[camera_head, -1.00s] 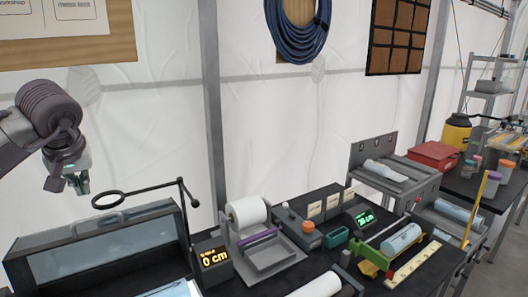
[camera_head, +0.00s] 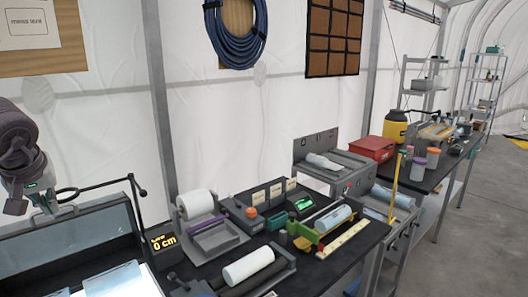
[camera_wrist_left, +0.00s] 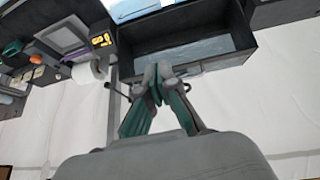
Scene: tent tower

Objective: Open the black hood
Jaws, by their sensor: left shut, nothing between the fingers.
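The black hood (camera_head: 88,240) is a long dark box with a clear pane, at the lower left of the head view and cut off by the picture's edge. In the left wrist view the hood (camera_wrist_left: 243,32) shows upside down at the top, with its dark frame around a bluish pane. My left gripper (camera_head: 32,206) hangs at the left edge of the head view, over the hood's rear top side. Its fingers (camera_wrist_left: 158,76) are shut and empty, pointing toward the hood. I cannot tell whether they touch it. My right gripper is not in view.
A thin black arm with a ring (camera_head: 100,187) stands just behind the hood. Several tools crowd the dark bench. The white tent wall rises behind.

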